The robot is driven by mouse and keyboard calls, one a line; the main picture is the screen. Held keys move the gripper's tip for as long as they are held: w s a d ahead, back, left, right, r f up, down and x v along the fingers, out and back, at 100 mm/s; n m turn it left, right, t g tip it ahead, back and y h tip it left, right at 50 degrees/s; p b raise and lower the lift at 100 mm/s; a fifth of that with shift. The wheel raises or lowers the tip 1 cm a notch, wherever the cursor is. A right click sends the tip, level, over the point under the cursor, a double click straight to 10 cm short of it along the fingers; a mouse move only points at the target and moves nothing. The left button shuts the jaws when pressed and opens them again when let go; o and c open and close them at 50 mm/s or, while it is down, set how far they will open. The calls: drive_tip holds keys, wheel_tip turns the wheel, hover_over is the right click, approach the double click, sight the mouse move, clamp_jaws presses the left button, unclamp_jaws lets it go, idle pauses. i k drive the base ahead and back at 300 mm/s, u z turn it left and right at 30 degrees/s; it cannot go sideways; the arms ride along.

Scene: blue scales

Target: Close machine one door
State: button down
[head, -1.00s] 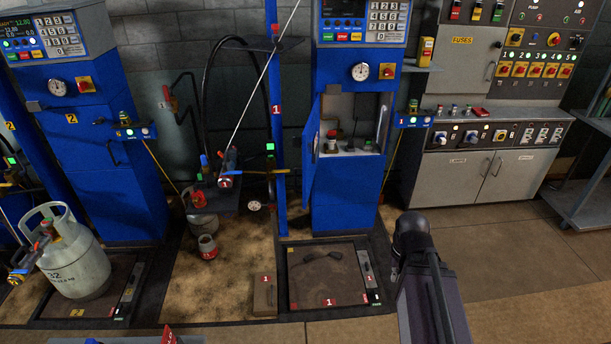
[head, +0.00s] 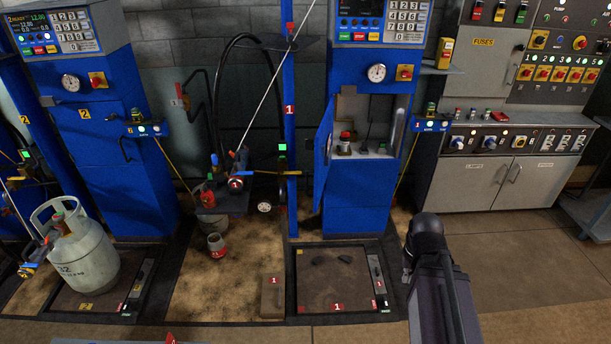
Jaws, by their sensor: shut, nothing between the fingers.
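Machine one (head: 362,195) is the tall blue cabinet right of centre, beside a blue post marked 1 (head: 290,110). Its small blue door (head: 324,160) stands open, swung outward on the left side of the lit compartment (head: 372,108). Inside the compartment I see a red-topped fitting (head: 345,142) and other small parts on a ledge. Part of my own dark arm shows at the lower right, in front of and right of the machine, apart from the door. My gripper's fingers cannot be made out.
The machine's floor scale (head: 335,280) lies in front, with a brown block (head: 273,296) to its left. A grey gas cylinder (head: 82,252) stands on the left scale. Grey control cabinets (head: 490,180) stand at the right. Open floor (head: 530,285) lies at the lower right.

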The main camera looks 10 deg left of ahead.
sight(321, 151)
drive_tip(key=i, duration=0.85)
drive_tip(key=z, duration=0.05)
